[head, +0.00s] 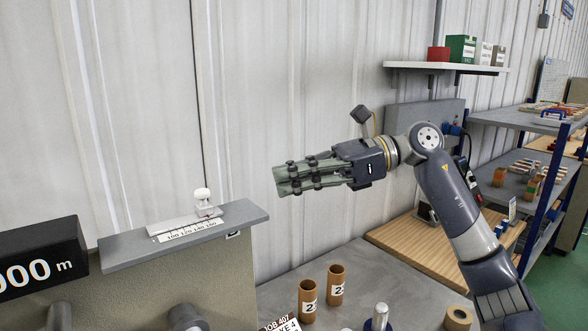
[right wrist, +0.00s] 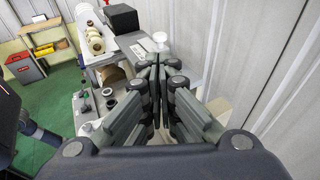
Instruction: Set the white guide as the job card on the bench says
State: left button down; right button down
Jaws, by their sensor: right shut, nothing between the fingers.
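The white guide (head: 203,203) is a small block with a round knob. It sits on the scale (head: 190,231), which is marked 100 to 160, on a grey ledge (head: 240,215). Its exact reading is too small to tell. In the right wrist view the guide (right wrist: 160,38) shows beyond the fingertips. My right gripper (head: 281,180) is shut and empty, in the air to the right of the guide and a little higher, clear of it. The job card (head: 280,325) is cut off at the bottom edge; only "JOB 407" and part of a line show. My left gripper is not in view.
A black display (head: 40,257) reading "000 m" stands left of the ledge. Two brown tubes (head: 336,285) marked 2, a metal peg (head: 380,313) and a brown roll (head: 458,317) stand on the bench. A corrugated wall is close behind. The air between gripper and guide is clear.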

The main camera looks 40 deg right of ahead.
aim_at(227, 215)
jog(key=p+x, duration=0.5)
jog(key=x, duration=0.5)
jog(key=shift+r, duration=0.1)
jog(key=shift+w+a, duration=0.1)
jog(key=shift+w, duration=0.1)
jog(key=shift+f, duration=0.25)
jog(key=shift+w+a+f+b, duration=0.1)
jog(key=shift+a+b, duration=0.25)
jog(key=shift+b, duration=0.2)
jog(key=shift+w, duration=0.1)
